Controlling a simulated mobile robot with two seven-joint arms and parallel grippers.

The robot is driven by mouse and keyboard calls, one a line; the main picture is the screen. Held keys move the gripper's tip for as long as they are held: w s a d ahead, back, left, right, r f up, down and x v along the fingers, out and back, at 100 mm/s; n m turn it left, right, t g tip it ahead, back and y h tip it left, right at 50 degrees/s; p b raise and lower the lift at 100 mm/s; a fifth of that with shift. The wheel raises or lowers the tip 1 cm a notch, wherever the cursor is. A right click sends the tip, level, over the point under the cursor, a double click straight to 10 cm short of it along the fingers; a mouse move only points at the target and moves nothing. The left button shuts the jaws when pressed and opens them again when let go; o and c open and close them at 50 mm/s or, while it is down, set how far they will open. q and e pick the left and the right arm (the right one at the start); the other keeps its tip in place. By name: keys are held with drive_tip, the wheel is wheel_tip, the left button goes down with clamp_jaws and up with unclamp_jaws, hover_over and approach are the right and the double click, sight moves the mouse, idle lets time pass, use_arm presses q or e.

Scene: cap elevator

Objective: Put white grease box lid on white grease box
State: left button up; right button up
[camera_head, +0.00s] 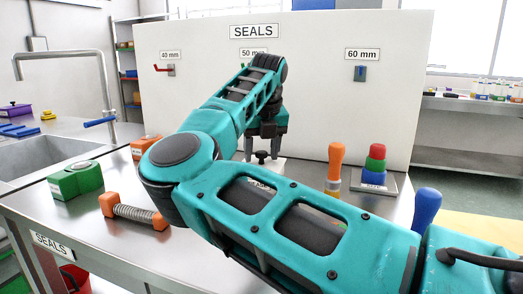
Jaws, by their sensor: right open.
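My right gripper (262,150) points down near the middle of the worktable, its fingers apart. Between and just below the fingertips is a black knob (262,157) above a white surface (272,170). My right arm hides most of this white thing, so I cannot tell whether it is the lid alone or the lid on the white grease box. A scrap of pale label shows past the arm's edge below it. I cannot tell whether the fingers touch the knob. My left gripper is out of view.
A green box (76,181), an orange box (145,146) and an orange-ended spring tool (134,212) are left of my arm. An orange-handled tool (335,165), stacked rings (375,165) and a blue handle (427,207) are right. A white SEALS panel (310,100) stands behind; a sink (55,150) is left.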

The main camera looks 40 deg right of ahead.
drive_tip(key=p+v, duration=0.1)
drive_tip(key=v, duration=1.1)
drive_tip(key=shift+p, duration=0.3)
